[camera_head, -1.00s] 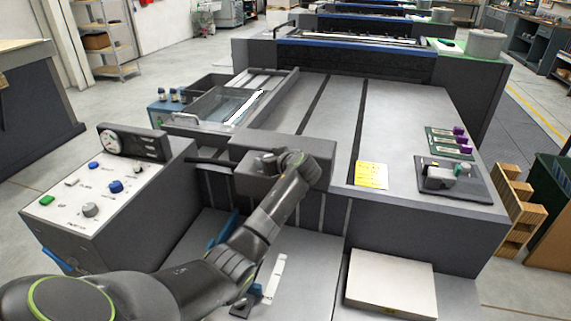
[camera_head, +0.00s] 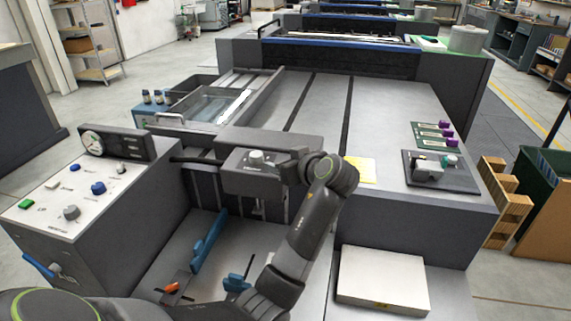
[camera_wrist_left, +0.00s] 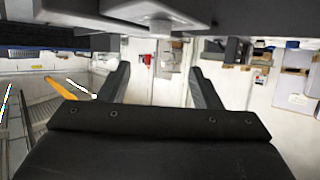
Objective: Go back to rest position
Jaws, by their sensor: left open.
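My left arm comes in from the bottom left of the head view and bends up to the machine's front edge. My left gripper (camera_wrist_left: 158,68) shows in the left wrist view with its two dark fingers spread apart and nothing between them. In the head view I cannot make out its fingers. A grey box with a pale knob (camera_head: 256,160) is beside my wrist in the head view; whether they touch I cannot tell. My right gripper is in neither view.
A control panel (camera_head: 68,200) stands at the left. A dark tray (camera_head: 455,180) sits on the machine's right.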

